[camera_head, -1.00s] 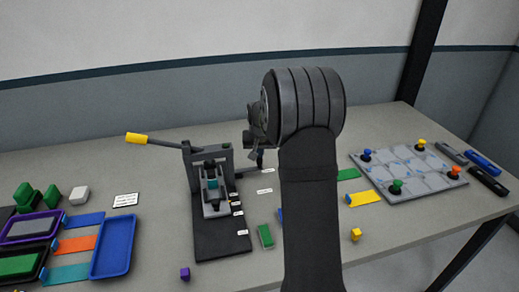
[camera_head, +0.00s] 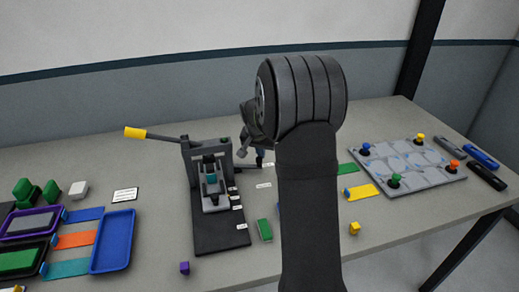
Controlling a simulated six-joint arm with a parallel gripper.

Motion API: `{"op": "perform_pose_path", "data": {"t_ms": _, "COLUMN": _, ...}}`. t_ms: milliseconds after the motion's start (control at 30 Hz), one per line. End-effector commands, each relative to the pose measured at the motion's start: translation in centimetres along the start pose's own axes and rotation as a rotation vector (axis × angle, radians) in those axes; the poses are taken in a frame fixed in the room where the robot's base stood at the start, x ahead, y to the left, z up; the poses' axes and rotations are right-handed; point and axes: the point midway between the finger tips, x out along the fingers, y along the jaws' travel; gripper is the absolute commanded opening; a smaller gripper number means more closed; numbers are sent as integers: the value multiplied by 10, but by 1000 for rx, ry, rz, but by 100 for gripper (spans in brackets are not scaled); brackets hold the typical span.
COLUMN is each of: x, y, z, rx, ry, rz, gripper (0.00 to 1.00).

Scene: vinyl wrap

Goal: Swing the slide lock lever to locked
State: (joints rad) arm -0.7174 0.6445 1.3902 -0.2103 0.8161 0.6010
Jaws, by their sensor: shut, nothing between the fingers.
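A dark press-like fixture (camera_head: 213,175) stands on a black base plate (camera_head: 222,232) left of my arm. A long lever with a yellow handle (camera_head: 135,132) reaches out from its upper left. A short dark lever-like part (camera_head: 245,168) shows at the fixture's right side; I cannot tell for sure that it is the slide lock lever. A teal part (camera_head: 212,178) sits in the fixture's middle. My gripper (camera_head: 242,153) is shut and empty, just right of the fixture's upper part. My wrist hides part of it, and contact with the fixture cannot be told.
Small white labels (camera_head: 263,185) lie right of the fixture. A green block (camera_head: 264,230) and a purple cube (camera_head: 184,268) lie near the base plate. A blue tray (camera_head: 112,242) is at left. A grey board with coloured knobs (camera_head: 408,168) is at right.

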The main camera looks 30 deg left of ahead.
Motion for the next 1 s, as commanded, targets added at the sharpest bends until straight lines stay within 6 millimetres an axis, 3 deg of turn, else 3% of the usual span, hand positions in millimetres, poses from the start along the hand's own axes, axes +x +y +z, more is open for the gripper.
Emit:
{"op": "perform_pose_path", "data": {"t_ms": 567, "x": -13, "y": 8, "z": 37, "rx": 438, "ry": 0, "rz": 155, "gripper": 0}}
{"op": "perform_pose_path", "data": {"t_ms": 1000, "x": -17, "y": 7, "z": 48, "rx": 442, "ry": -1, "rz": 156, "gripper": 0}}
